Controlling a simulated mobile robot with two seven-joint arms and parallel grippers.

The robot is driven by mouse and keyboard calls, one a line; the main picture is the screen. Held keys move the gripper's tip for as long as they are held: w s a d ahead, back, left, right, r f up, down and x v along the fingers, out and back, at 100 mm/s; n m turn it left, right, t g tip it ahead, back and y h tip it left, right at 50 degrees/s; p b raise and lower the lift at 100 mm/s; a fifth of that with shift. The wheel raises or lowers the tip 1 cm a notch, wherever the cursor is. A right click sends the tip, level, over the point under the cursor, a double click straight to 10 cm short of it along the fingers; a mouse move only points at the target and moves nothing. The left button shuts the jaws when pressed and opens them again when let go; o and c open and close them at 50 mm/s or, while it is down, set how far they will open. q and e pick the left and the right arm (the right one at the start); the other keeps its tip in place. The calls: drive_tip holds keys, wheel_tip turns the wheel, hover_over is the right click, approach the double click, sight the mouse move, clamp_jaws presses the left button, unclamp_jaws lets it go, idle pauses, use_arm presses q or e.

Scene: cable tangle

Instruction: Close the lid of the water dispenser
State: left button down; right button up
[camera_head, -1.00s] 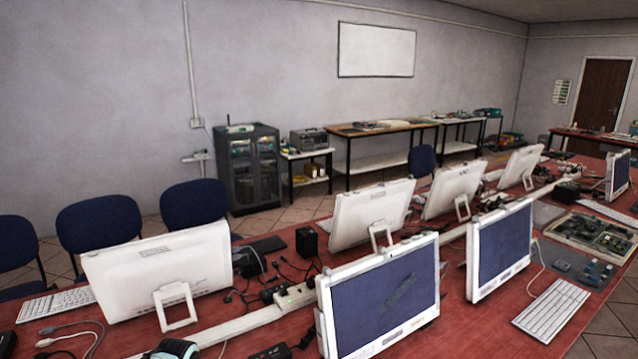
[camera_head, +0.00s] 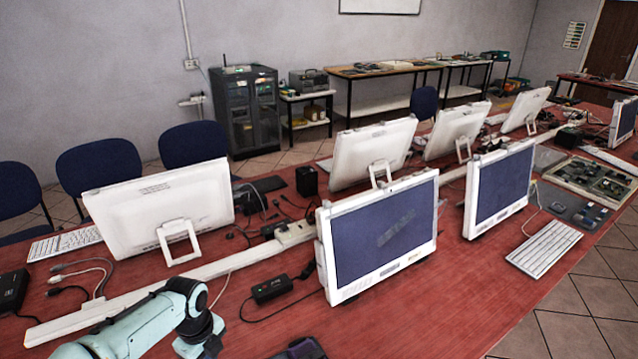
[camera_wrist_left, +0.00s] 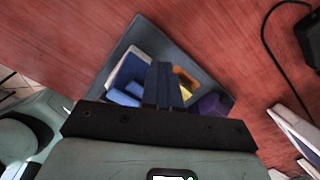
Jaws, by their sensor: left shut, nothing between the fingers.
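I see no water dispenser and no lid of one in either view. My left arm comes in at the bottom left of the head view, over the red table (camera_head: 420,325). In the left wrist view my left gripper (camera_wrist_left: 163,88) is shut and empty, its dark fingers together. It is above a grey tray (camera_wrist_left: 137,33) holding blue, white, yellow and purple items. I cannot tell whether the fingers touch anything there. My right gripper is in neither view.
White monitors (camera_head: 160,210) and (camera_head: 378,235) stand on the table among cables, a black adapter (camera_head: 272,289) and a white cable duct (camera_head: 130,304). A keyboard (camera_head: 544,249) lies at the right. Behind are blue chairs (camera_head: 100,165) and a dark cabinet (camera_head: 246,110). The table's front is mostly bare.

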use_arm(q)
drive_tip(key=shift+s+d+r+b, duration=0.1)
drive_tip(key=shift+s+d+b, duration=0.45)
drive_tip(key=shift+s, duration=0.4)
drive_tip(key=shift+s+d+r+b, duration=0.1)
drive_tip(key=shift+s+d+b, duration=0.25)
drive_tip(key=shift+s+d, duration=0.45)
drive_tip(key=shift+s+d+r+b, duration=0.1)
drive_tip(key=shift+s+d+b, duration=0.15)
drive_tip(key=shift+s, duration=0.45)
drive_tip(key=shift+s+d+r+b, duration=0.15)
drive_tip(key=shift+s+d, duration=0.15)
drive_tip(key=shift+s, duration=0.35)
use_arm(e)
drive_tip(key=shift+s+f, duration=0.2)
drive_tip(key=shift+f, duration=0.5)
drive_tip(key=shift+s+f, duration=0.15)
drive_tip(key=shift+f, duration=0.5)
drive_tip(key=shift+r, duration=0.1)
use_arm(q)
wheel_tip(320, 180, up, 6)
drive_tip(key=p, duration=0.5)
drive_tip(key=shift+f, duration=0.1)
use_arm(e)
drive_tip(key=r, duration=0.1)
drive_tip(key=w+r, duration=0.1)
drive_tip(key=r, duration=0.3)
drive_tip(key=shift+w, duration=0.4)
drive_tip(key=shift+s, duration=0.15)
